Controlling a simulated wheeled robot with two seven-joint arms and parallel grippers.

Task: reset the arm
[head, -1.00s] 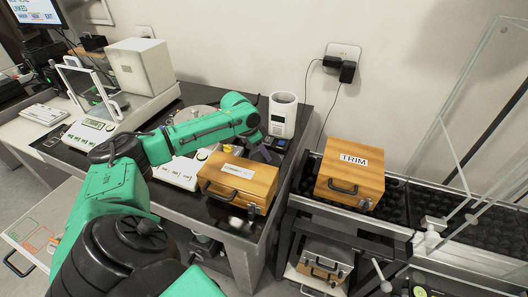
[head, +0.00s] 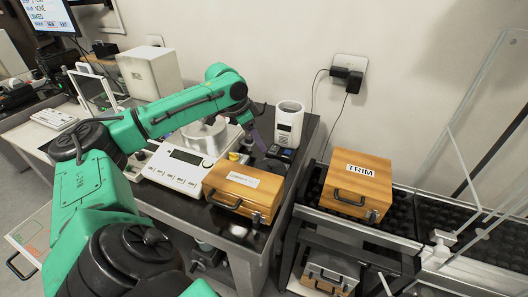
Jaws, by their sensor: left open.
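My left arm, green with black joints, reaches in from the left and bends over the dark table (head: 290,190). Its gripper (head: 258,143) points down at the far side, above the table behind the wooden box. The gripper is small and partly hidden by the wrist, and I see nothing held in it. The balance (head: 180,172) with its round metal pan shows below the forearm, partly covered by it. My right gripper is out of view.
A wooden box (head: 243,188) stands in front of the gripper. A white cylinder (head: 289,122) stands just right of it. A wooden TRIM box (head: 355,186) sits on the black rack at right, near clear panels.

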